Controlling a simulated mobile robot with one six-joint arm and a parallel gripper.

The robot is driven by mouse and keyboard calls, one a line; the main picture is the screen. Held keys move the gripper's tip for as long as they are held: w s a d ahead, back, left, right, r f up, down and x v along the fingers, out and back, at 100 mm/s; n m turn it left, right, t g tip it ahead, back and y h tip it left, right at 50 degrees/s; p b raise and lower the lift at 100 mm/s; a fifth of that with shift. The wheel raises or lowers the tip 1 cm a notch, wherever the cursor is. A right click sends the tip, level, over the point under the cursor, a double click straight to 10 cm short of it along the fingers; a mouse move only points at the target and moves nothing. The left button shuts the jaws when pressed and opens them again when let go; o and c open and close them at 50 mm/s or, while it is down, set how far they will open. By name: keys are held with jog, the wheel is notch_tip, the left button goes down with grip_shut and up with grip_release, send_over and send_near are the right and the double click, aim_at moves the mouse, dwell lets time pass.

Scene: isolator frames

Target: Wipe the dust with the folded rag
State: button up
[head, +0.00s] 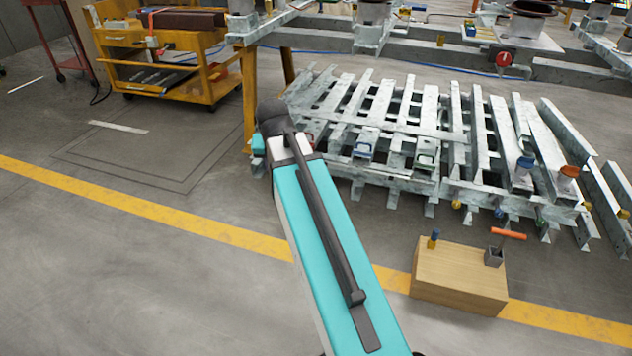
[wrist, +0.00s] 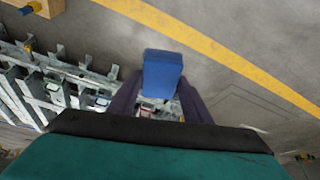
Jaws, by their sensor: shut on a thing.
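In the wrist view my gripper (wrist: 160,98) has its two dark fingers on either side of a blue block-shaped thing, which looks like the folded rag (wrist: 163,72). The rag sits between the fingers and sticks out past them, with the floor and metal frames behind it. In the head view my teal arm reaches toward the stacked frames, and its far end hides the gripper and the rag. I cannot make out any dust in either view.
Stacked grey metal isolator frames (head: 400,130) lie beyond my arm. A wooden block (head: 458,280) with an orange-handled tool (head: 508,234) stands on the floor at right. A yellow cart (head: 165,55) stands back left. Floor on the left, crossed by a yellow line (head: 130,205), is clear.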

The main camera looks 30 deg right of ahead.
jog(key=a+r+n+y, duration=0.1)
jog(key=a+r+n, duration=0.2)
jog(key=a+r, duration=0.2)
jog(key=w+a+r+n+y, duration=0.1)
jog(key=a+r+n, duration=0.2)
jog(key=a, duration=0.9)
notch_tip(320, 180, up, 3)
jog(key=shift+r+n+t+y, duration=0.1)
jog(key=shift+n+t+y, duration=0.2)
